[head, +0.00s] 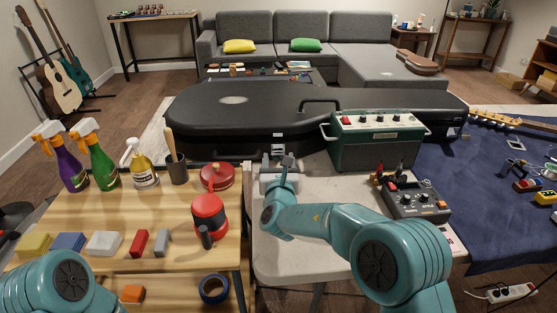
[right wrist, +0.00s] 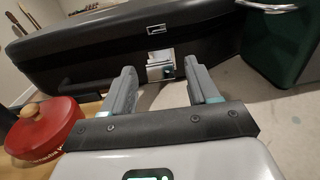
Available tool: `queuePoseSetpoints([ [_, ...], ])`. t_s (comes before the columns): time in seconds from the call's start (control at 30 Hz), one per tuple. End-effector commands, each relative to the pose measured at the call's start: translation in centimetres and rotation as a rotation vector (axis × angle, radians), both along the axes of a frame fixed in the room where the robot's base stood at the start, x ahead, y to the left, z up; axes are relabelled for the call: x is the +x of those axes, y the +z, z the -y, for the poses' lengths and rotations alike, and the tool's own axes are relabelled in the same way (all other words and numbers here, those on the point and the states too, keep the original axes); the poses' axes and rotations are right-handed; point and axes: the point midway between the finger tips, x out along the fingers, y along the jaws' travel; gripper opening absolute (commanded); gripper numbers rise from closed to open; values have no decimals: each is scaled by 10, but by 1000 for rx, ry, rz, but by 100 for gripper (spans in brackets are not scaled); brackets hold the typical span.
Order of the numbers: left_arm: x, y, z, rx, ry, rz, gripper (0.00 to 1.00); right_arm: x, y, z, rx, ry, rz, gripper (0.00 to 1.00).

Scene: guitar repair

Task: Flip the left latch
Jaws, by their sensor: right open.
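A black guitar case (head: 215,118) lies closed, its front side facing me. A silver latch (head: 278,149) sits on that front side; it also shows in the right wrist view (right wrist: 160,68), where its small plate appears between my fingers. My right gripper (head: 280,162) is open and empty, just in front of the latch and pointing at it. In the right wrist view my right gripper (right wrist: 160,72) has one finger to each side of the latch, apparently short of it. My left arm shows at the lower left, but its gripper is out of view.
A green amplifier (head: 375,140) stands right of the latch, with a pedal box (head: 415,198) before it. The white table (head: 285,262) is clear below my right arm.

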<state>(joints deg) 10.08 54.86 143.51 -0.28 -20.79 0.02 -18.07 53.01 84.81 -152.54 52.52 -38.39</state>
Motion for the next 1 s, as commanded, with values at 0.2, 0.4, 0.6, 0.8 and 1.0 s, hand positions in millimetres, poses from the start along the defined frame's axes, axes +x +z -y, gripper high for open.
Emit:
queuePoseSetpoints([
  [0.2,0,0,0,0,0,0,0,8,0,1,1,0,0,60],
  [0.4,0,0,0,0,0,0,0,8,0,1,1,0,0,53],
  [0.6,0,0,0,0,0,0,0,8,0,1,1,0,0,0],
  [0.8,0,4,0,0,0,0,0,8,3,1,3,0,-9,0],
  [1.0,0,26,0,0,0,0,0,11,13,1,6,0,-69,0],
])
